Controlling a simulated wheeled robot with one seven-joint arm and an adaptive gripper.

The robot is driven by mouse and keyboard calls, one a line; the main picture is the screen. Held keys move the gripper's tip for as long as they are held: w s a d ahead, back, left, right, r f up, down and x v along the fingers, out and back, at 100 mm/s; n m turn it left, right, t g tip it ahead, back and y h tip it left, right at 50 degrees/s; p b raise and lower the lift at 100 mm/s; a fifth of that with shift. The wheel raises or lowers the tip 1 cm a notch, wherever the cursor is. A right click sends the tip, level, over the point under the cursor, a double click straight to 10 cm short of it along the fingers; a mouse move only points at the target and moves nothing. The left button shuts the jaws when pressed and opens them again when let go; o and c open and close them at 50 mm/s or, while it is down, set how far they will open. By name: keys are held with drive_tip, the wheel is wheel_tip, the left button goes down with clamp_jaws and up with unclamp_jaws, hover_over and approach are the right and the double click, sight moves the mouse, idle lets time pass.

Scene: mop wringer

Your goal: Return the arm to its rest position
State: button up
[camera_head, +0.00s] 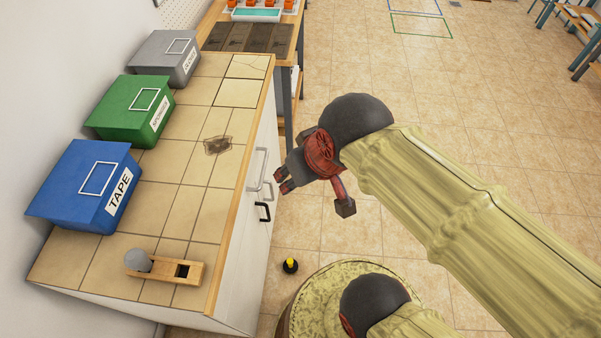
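My gripper (283,180) is at the end of my arm, which is sleeved in pale yellow and comes in from the lower right. The gripper has dark and red parts, and its fingertips point left toward the front of the tiled counter (178,155). It seems to hang just off the counter's right side, near the grey and black handles.
Blue (85,170), green (128,105) and grey (163,55) boxes stand along the wall. A wooden block (165,275) with a grey ball sits at the counter's near end. A small black-and-yellow object (290,266) is on the floor. Open tiled floor (480,110) lies beyond my arm.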

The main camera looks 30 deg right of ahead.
drive_tip(key=shift+s+r, duration=0.2)
drive_tip(key=shift+s, duration=0.1)
wheel_tip(320, 180, up, 5)
drive_tip(key=p, duration=0.4)
drive_tip(key=shift+f+p, duration=0.15)
drive_tip(key=shift+p, duration=0.15)
drive_tip(key=shift+f, duration=0.2)
drive_tip(key=shift+c, duration=0.2)
drive_tip(key=shift+c, duration=0.6)
